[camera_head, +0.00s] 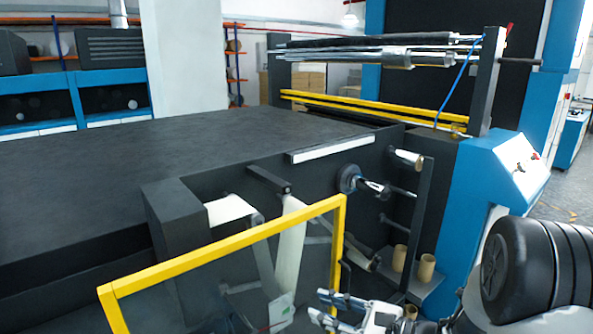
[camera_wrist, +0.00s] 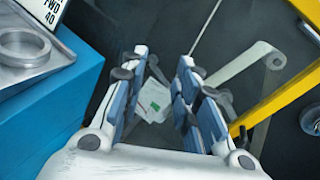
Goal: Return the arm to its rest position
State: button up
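My gripper (camera_head: 325,308) is at the bottom of the head view, right of the yellow frame's lower corner. In the wrist view my gripper (camera_wrist: 162,58) has its two blue-padded fingers apart, with nothing held between them. My dark arm (camera_head: 530,270) reaches in from the lower right of the head view. Beyond the fingers a white sheet with a green mark (camera_wrist: 154,103) shows through the gap; it is also in the head view (camera_head: 281,309). I cannot tell how far the sheet is from the fingers.
A yellow guard frame (camera_head: 225,243) stands close left of my gripper, before the black laminating machine (camera_head: 190,150). Cardboard cores (camera_head: 426,268) stand on a shelf behind my gripper. A blue cabinet (camera_head: 500,180) is at the right. A metal tray with a ring (camera_wrist: 25,48) shows in the wrist view.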

jog(key=s+a+r+n+g+h, duration=0.2)
jog(key=s+a+n+g, duration=0.15)
jog(key=s+n, duration=0.4)
jog(key=s+a+r+n+g+h, duration=0.25)
jog(key=s+n+g, duration=0.25)
jog(key=s, duration=0.6)
jog(key=s+d+r+n+t+h, duration=0.1)
jog(key=s+d+n+t+h, duration=0.1)
jog(key=s+d+n+h, duration=0.2)
jog(key=s+d+r+n+t+h, duration=0.1)
jog(key=s+d+n+h, duration=0.3)
jog(key=d, duration=0.5)
jog(key=shift+s+r+t+h, duration=0.25)
jog(key=shift+r+t+h, duration=0.15)
jog(key=shift+t+h, duration=0.35)
